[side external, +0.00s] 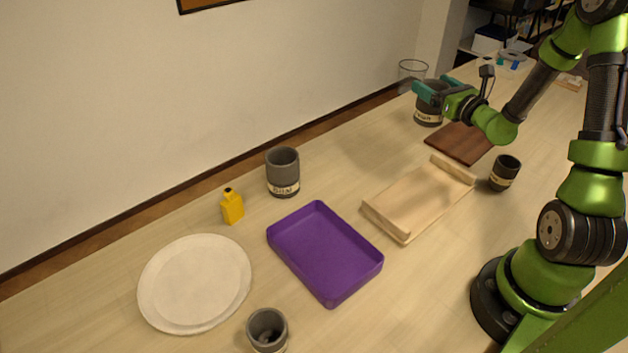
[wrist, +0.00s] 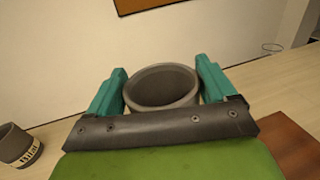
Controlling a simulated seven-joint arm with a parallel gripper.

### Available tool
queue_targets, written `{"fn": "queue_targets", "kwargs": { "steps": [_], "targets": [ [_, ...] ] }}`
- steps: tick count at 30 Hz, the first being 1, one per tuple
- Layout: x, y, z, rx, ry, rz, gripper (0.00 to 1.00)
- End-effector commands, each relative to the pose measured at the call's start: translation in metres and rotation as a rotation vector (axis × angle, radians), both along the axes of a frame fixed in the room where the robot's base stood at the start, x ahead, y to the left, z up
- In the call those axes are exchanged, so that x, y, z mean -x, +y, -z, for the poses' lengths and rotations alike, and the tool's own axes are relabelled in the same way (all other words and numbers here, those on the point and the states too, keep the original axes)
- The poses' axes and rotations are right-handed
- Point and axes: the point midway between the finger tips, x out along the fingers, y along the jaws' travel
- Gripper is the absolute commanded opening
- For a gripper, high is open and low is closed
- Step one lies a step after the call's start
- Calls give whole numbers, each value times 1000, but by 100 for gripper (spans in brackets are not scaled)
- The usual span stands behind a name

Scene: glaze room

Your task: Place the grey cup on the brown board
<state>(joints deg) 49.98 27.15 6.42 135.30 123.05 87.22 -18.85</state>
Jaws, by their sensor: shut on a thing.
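My gripper (side external: 428,90) has its teal fingers shut on a grey cup (side external: 429,112) with a pale label band. The cup is upright, near the far left corner of the brown board (side external: 462,144); I cannot tell whether its base touches the table. In the wrist view the held cup (wrist: 161,90) sits between both fingers, its open rim showing and its lower part hidden. The brown board also shows there at the lower right (wrist: 290,148) and looks bare.
Other grey cups stand at the middle (side external: 283,174), the front (side external: 267,332) and right of the wooden tray (side external: 420,200). A purple tray (side external: 325,255), yellow bottle (side external: 232,207) and white plate (side external: 195,283) lie left.

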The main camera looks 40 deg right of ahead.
Motion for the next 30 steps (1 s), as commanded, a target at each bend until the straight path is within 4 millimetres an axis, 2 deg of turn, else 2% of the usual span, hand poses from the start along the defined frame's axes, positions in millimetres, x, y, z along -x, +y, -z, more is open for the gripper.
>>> {"fn": "queue_targets", "kwargs": {
  "steps": [1, 3, 6, 9, 12, 14, 17, 22, 30],
  "targets": [
    [0, -20, -8, 3, -5, 81, 24],
    [3, -46, -15, 3, -5, 188, 24],
    [10, -75, -22, 1, -4, 320, 24],
    [17, -96, -25, -1, -3, 422, 24],
    [24, -110, -25, -1, -1, 493, 24],
    [26, -115, -22, -1, 0, 519, 24],
    [29, -118, -6, -4, 3, 542, 24],
    [29, -118, 26, -4, 3, 541, 24],
    [29, -118, 55, -3, 2, 539, 24]
  ]
}}
